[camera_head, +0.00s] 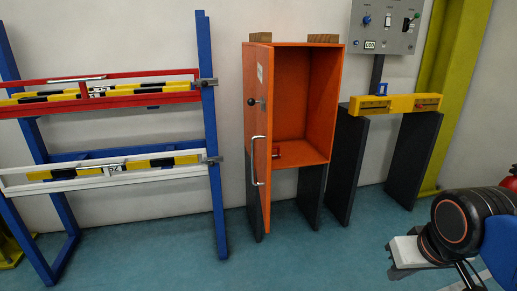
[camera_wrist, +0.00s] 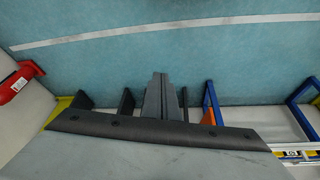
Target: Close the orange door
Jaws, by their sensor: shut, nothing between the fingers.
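An orange cabinet (camera_head: 308,100) stands against the wall in the head view, its front open and its inside showing. Its orange door (camera_head: 262,130) is hinged at the left and swung out toward me, seen nearly edge-on. The door carries a black knob (camera_head: 255,101) and a long silver handle (camera_head: 256,160). In the wrist view a small orange patch (camera_wrist: 208,118) shows, probably part of the cabinet or door, mostly hidden. My gripper (camera_wrist: 160,78) shows as closed grey fingers, shut and empty, apart from the door.
A blue rack (camera_head: 206,130) with red and white rails stands left of the cabinet. Right are dark panels (camera_head: 347,165) with a yellow bar (camera_head: 395,103) and a grey control box (camera_head: 386,25). Blue floor (camera_head: 160,255) before the cabinet is clear. My arm shows lower right.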

